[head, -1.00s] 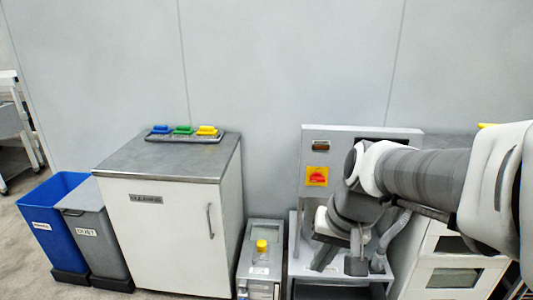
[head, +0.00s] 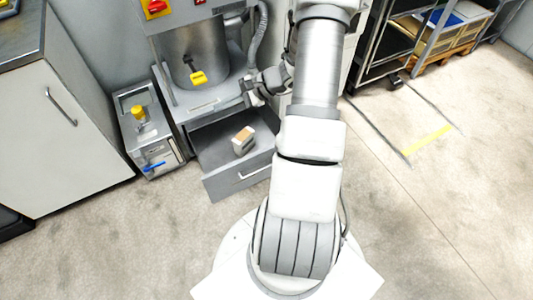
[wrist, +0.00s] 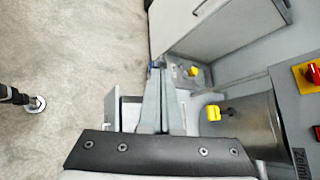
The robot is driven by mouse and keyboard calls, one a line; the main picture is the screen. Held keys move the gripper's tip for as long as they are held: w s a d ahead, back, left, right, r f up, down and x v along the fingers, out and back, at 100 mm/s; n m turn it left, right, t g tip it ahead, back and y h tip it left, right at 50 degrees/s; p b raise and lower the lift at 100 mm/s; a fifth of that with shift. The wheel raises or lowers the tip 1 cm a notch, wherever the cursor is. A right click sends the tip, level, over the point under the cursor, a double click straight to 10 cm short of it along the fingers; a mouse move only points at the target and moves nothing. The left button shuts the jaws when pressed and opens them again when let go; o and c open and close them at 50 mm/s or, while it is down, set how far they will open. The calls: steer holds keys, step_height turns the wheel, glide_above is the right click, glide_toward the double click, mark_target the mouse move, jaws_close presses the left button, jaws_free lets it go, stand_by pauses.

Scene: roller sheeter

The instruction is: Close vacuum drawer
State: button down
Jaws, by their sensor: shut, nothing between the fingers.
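The grey drawer (head: 222,186) under the machine stands pulled out in the head view, with a bar handle (head: 255,172) on its front. A small tan-topped block (head: 243,140) lies inside it. In the wrist view part of the drawer (wrist: 110,110) shows left of my fingers, mostly hidden behind them. My gripper (head: 246,92) is above the back right part of the drawer in the head view, beside the machine's cylinder, apart from the drawer front. In the wrist view my gripper (wrist: 158,66) is shut and empty, its fingers together.
The machine's steel cylinder (head: 197,55) with a yellow knob (head: 198,77) stands above the drawer. A small grey unit with a yellow cap (head: 138,112) is left of it. A white cabinet (head: 60,135) is farther left. Floor in front of the drawer is clear.

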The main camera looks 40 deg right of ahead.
steer(key=s+d+f+m+t+h+b, duration=0.25)
steer(key=d+f+m, duration=0.25)
steer(key=f, duration=0.4)
steer(key=s+d+f+m+t+h+b, duration=0.1)
steer(key=s+d+f+m+h, duration=0.25)
steer(key=f, duration=0.65)
steer(key=s+d+f+m+t+h+b, duration=0.2)
steer(key=d+f+m, duration=0.4)
steer(key=f, duration=0.3)
steer(key=m+g+h+b, duration=0.2)
steer(key=m+h+b, duration=0.1)
steer(key=m+b, duration=0.25)
glide_toward(267, 151)
step_height(267, 151, down, 4)
steer(key=w+n, duration=0.1)
steer(key=w, duration=0.1)
steer(key=shift+w+d+b, duration=0.2)
steer(key=shift+w, duration=0.3)
steer(key=shift+w+d+b, duration=0.15)
steer(key=shift+w+d, duration=0.1)
steer(key=shift+w, duration=0.3)
steer(key=shift+w+d+r, duration=0.1)
steer(key=shift+w+d, duration=0.05)
steer(key=shift+w, duration=0.45)
